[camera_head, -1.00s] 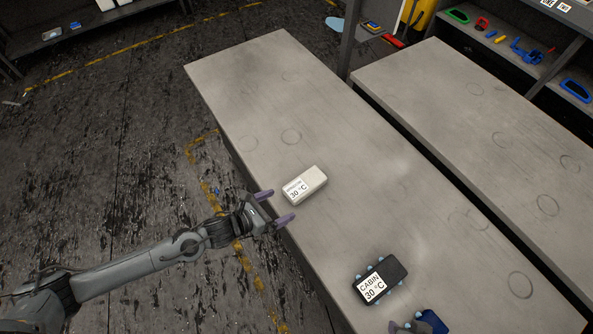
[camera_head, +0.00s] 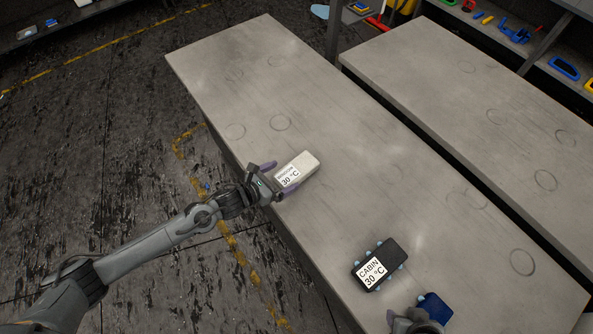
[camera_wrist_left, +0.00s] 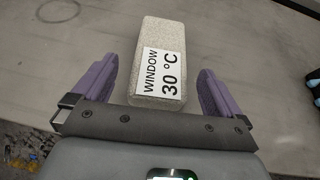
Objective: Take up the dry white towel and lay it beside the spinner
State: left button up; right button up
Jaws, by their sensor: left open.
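A pale, speckled block (camera_head: 307,165) with a label reading WINDOW 30 °C lies on the near grey table; it is the only white towel-like thing here, but I cannot tell if it is cloth. My left gripper (camera_head: 281,178) is open at its near end, with one purple finger on each side. In the left wrist view the block (camera_wrist_left: 165,33) stands between the fingers (camera_wrist_left: 157,78) with gaps on both sides. My right gripper (camera_head: 415,322) shows only partly at the bottom edge; its fingers are not clear. I cannot make out a spinner.
A black box (camera_head: 395,257) labelled CABIN 30 °C, with pale blue knobs, lies nearer on the table (camera_head: 330,120). A dark blue object (camera_head: 434,307) is beside my right gripper. A second grey table (camera_head: 460,80) stands at the right across a gap. The far table half is clear.

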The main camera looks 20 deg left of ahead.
aim_at(292, 172)
pick_arm(q)
jog(key=x, duration=0.4)
jog(key=shift+w+d+f, duration=0.15)
jog(key=shift+w+d, duration=0.1)
jog(key=shift+w, duration=0.05)
jog(key=c, duration=1)
jog(key=shift+c, duration=0.2)
